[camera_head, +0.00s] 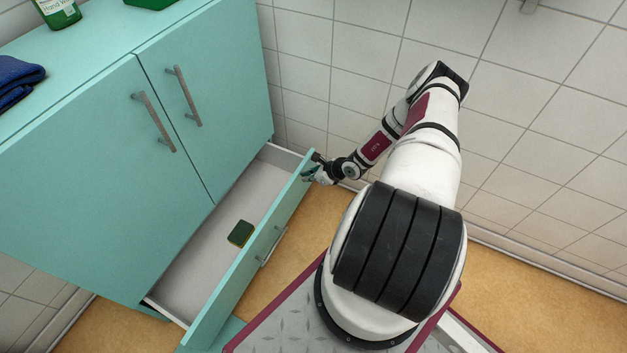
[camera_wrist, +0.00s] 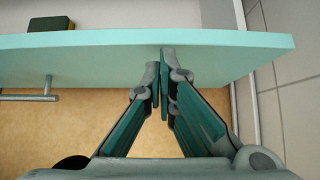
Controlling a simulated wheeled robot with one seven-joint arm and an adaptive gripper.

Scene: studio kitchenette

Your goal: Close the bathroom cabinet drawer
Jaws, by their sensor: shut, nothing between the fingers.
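The bathroom cabinet (camera_head: 90,180) is turquoise, with two doors above a drawer. The drawer (camera_head: 203,245) is pulled out, and its pale inside shows. The drawer front (camera_head: 238,278) also shows in the wrist view (camera_wrist: 100,55). Its bar handle (camera_head: 272,246) is at the left in the wrist view (camera_wrist: 30,97). A green and dark sponge-like block (camera_head: 241,233) lies in the drawer. My gripper (camera_head: 312,172) is at the far end of the drawer front, on its outer side. In the wrist view its shut, empty fingertips (camera_wrist: 160,80) overlap the front; contact is unclear.
A tiled wall (camera_head: 330,70) stands behind the cabinet and my arm. A green bottle (camera_head: 57,12) and a folded blue cloth (camera_head: 18,80) are on the cabinet top. Tan floor (camera_head: 325,210) shows between the drawer and my base.

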